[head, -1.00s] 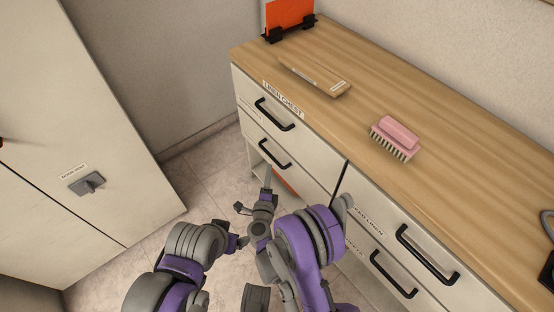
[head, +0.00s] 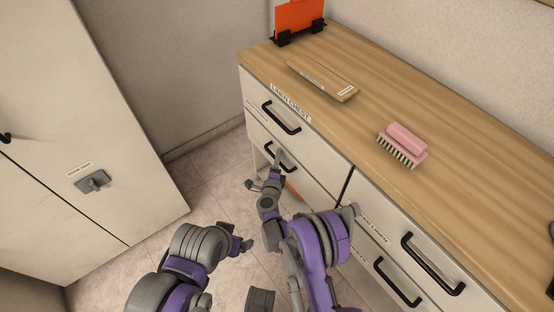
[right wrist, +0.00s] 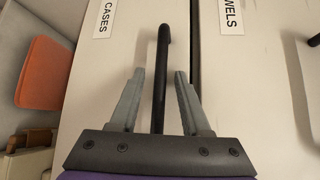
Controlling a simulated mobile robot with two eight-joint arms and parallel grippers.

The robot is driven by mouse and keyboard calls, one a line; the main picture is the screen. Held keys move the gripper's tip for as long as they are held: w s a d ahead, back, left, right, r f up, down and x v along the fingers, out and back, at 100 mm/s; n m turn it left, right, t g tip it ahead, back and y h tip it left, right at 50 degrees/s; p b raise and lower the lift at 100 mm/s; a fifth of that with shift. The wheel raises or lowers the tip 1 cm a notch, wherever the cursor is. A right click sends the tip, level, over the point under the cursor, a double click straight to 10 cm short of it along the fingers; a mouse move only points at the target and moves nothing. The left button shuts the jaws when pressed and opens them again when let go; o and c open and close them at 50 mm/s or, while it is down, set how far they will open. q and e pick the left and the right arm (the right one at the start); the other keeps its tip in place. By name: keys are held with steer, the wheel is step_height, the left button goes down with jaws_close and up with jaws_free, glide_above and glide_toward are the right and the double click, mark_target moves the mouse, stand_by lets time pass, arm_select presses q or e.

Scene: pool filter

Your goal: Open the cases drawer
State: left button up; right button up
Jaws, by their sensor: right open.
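The cases drawer (head: 305,180) is the lower left drawer of the chest in the head view. Its front, with a "CASES" label (right wrist: 105,18), shows in the right wrist view, and it looks shut. Its black bar handle (right wrist: 163,50) runs between the fingers of my right gripper (right wrist: 160,72), which is open with one finger on each side and a gap to both. In the head view my right gripper (head: 264,171) is at this handle (head: 281,157) and partly covers it. My left gripper (head: 243,244) is low over the floor, away from the chest; its jaws are unclear.
The upper left drawer has its own handle (head: 281,117). The wooden top (head: 440,130) carries a pink brush (head: 402,145), a flat wooden piece (head: 322,79) and an orange item (head: 299,17) in a black stand. A cabinet (head: 75,150) stands left, with free floor between.

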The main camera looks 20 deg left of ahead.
steer(key=shift+c, duration=0.2)
jaws_close()
stand_by(1.2)
